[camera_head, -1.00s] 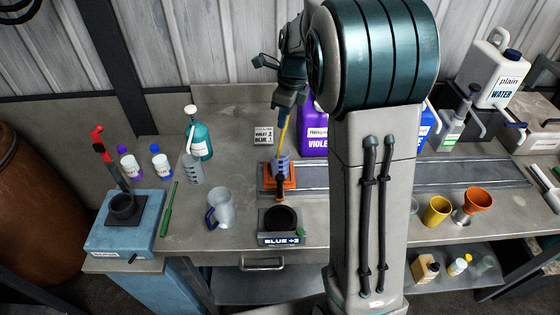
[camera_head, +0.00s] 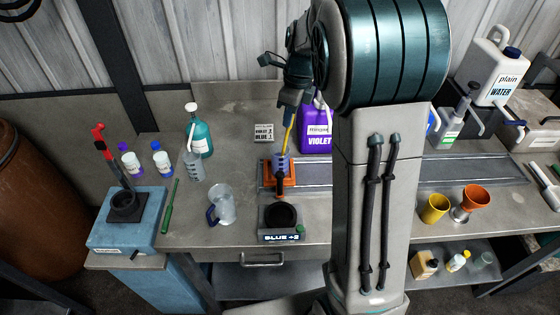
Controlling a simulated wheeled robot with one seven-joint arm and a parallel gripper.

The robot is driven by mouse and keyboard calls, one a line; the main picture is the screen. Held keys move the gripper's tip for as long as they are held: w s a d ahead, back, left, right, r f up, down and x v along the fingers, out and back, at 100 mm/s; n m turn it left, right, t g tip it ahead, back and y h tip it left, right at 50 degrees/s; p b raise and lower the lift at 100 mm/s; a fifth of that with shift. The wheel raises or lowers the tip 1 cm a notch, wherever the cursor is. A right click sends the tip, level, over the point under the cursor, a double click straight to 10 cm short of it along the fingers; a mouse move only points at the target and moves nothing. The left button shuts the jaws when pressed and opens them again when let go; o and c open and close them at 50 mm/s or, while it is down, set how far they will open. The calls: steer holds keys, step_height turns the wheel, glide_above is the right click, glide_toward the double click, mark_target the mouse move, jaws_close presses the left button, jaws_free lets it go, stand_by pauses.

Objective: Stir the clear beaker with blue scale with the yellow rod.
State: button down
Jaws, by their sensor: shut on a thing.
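My gripper (camera_head: 291,107) is shut on the yellow rod (camera_head: 287,138) and points down at the back middle of the bench. The rod leans slightly, and its lower end goes into the clear beaker with blue scale (camera_head: 280,165). The beaker stands on the orange platform (camera_head: 287,181) on the grey track. The rod's tip is hidden inside the beaker, so I cannot tell whether it touches the bottom.
My arm hides part of the track (camera_head: 470,171). A black-topped device marked "BLUE +2" (camera_head: 281,239) stands in front of the beaker. A clear jug (camera_head: 224,208) stands to the left, and a violet jerrycan (camera_head: 317,135) behind right. A blue block (camera_head: 125,220) is far left.

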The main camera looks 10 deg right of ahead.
step_height(320, 180, up, 2)
steer(key=shift+s+d+r+p, duration=0.15)
steer(key=shift+p, duration=0.5)
steer(key=shift+s+d+r, duration=0.1)
steer(key=shift+d+r, duration=0.05)
steer(key=shift+r, duration=1.05)
steer(key=shift+s+d+r, duration=0.15)
steer(key=shift+r, duration=1.1)
steer(key=shift+s+d+r, duration=0.1)
steer(key=shift+d+r, duration=0.05)
steer(key=shift+r, duration=1.05)
steer(key=shift+r, duration=2.5)
